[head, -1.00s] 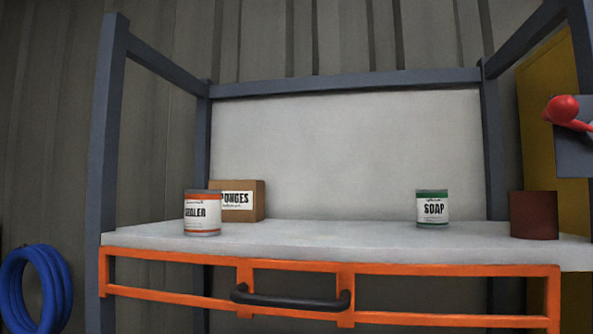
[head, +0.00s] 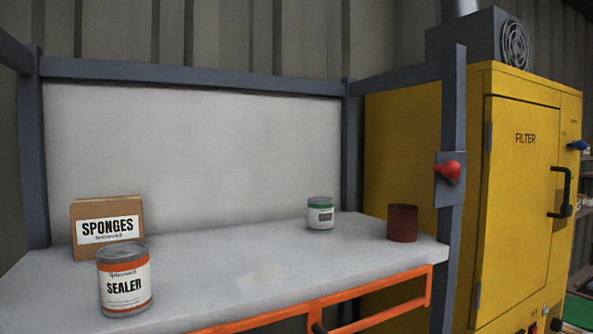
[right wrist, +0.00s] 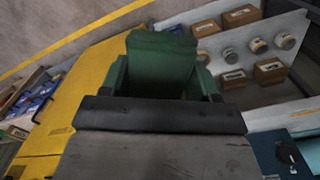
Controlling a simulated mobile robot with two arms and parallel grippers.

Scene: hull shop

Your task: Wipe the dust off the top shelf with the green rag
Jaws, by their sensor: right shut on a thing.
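A pale grey shelf top (head: 200,280) spans the left and middle of the head view. A faint tan smudge (head: 262,273), which looks like dust, lies near its front middle. My right gripper (right wrist: 163,78) shows only in the right wrist view, shut on a dark green cloth-like thing (right wrist: 160,50), which looks like the green rag. Its lower part is hidden behind the gripper body. The cloth is not in the head view, and I cannot tell its distance from the shelf top. My left gripper is in neither current view.
On the shelf top stand a sponges box (head: 106,228), a sealer can (head: 125,282), a green-rimmed can (head: 320,214) and a brown cylinder (head: 402,223). A grey post (head: 453,120) carries a red knob (head: 449,172). A yellow filter cabinet (head: 520,190) stands right. The shelf's middle is clear.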

